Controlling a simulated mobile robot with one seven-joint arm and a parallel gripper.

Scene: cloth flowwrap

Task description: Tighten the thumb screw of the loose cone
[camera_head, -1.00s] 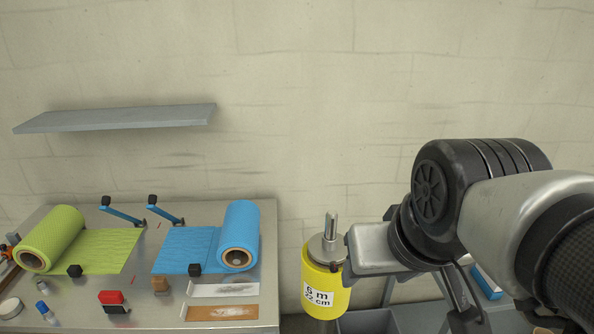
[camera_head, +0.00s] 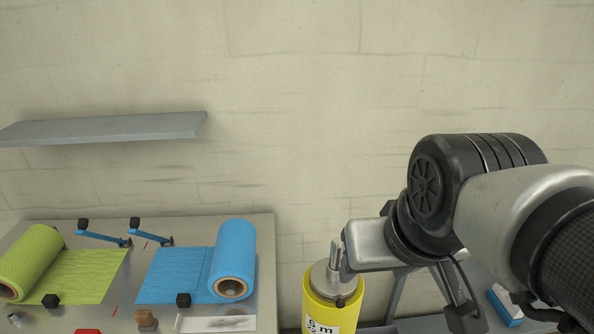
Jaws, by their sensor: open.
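A yellow roll (camera_head: 322,312) with a white printed label stands upright at the lower middle. A grey metal cone (camera_head: 321,283) sits on its top, around an upright metal spindle (camera_head: 335,252). A small dark knob (camera_head: 340,302), seemingly the thumb screw, shows at the cone's front edge. My gripper (camera_head: 345,250) reaches in from the right, beside the spindle and above the cone. Its fingers are partly hidden by its own body and the spindle, and I cannot tell whether it touches the cone.
A metal table (camera_head: 262,285) at the left bears a green roll (camera_head: 30,262) and a blue roll (camera_head: 235,262) with cloth drawn out, plus blue lever arms (camera_head: 103,238). A grey shelf (camera_head: 105,129) hangs on the wall. A blue-and-white box (camera_head: 505,305) lies at the lower right.

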